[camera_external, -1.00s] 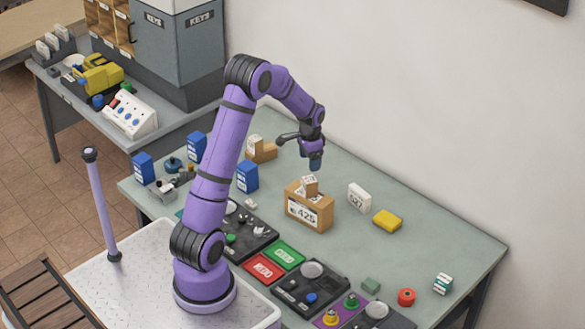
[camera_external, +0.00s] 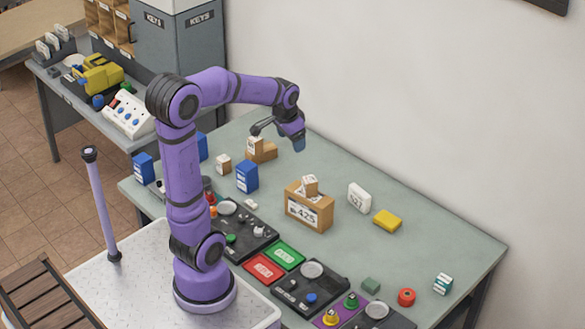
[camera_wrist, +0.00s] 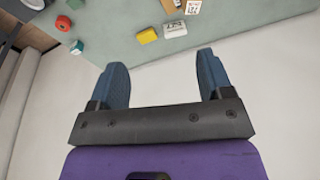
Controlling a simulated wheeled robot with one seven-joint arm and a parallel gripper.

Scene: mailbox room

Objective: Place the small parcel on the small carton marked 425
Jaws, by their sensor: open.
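The tan carton marked 425 (camera_external: 309,213) stands upright on the table, with its label facing the camera. A small tan parcel with a white label (camera_external: 310,184) sits on its top, towards the back. My gripper (camera_external: 299,146) is above the table, up and slightly left of the parcel and clear of it. In the wrist view my gripper (camera_wrist: 161,60) has its two blue fingers spread with nothing between them. The parcel (camera_wrist: 193,6) and part of the carton (camera_wrist: 168,4) show at that view's top edge, partly cut off.
A white box marked 527 (camera_external: 359,197) and a yellow block (camera_external: 387,221) stand right of the carton. A blue box (camera_external: 247,177) and an L-shaped tan box (camera_external: 263,151) are left. Trays and dark panels line the front edge. The wall is behind.

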